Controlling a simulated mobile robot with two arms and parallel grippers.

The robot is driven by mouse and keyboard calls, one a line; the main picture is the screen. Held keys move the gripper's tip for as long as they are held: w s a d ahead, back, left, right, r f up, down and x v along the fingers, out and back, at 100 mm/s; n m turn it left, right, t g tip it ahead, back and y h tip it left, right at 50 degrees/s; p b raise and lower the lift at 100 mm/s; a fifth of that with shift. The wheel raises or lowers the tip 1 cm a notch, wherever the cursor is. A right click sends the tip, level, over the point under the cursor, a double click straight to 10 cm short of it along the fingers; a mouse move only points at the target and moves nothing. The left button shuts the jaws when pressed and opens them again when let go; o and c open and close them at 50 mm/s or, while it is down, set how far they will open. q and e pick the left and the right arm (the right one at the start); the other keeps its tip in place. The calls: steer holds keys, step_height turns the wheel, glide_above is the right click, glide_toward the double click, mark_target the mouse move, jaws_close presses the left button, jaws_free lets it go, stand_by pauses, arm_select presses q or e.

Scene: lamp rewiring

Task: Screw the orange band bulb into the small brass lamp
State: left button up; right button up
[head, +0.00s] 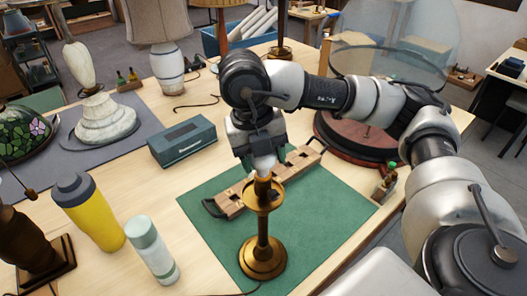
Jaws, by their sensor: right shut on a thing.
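The small brass lamp (262,240) stands upright on the green mat, with a round base, a slim stem and a dish below its socket. My right gripper (263,152) points down right above the lamp and is shut on the orange band bulb (264,163). Only part of the pale glass and a bit of orange show below the fingers. The bulb's lower end is at the top of the lamp's socket; I cannot tell how far inside it sits. My left gripper is not in view.
A wooden bulb rack (233,204) with black handles lies behind the lamp on the green mat (325,222). A yellow bottle (88,212), a white bottle (152,250) and a teal box (183,141) stand left. A glass dome (385,45) and a round wooden base (345,140) are behind.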

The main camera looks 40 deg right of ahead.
steer(key=o, duration=1)
steer(key=r, duration=0.3)
steer(key=a+r, duration=0.1)
steer(key=r, duration=0.3)
steer(key=w+r, duration=0.1)
steer(key=r, duration=0.2)
steer(key=shift+a+r, duration=0.3)
steer(key=shift+a, duration=0.05)
steer(key=shift+s, duration=0.1)
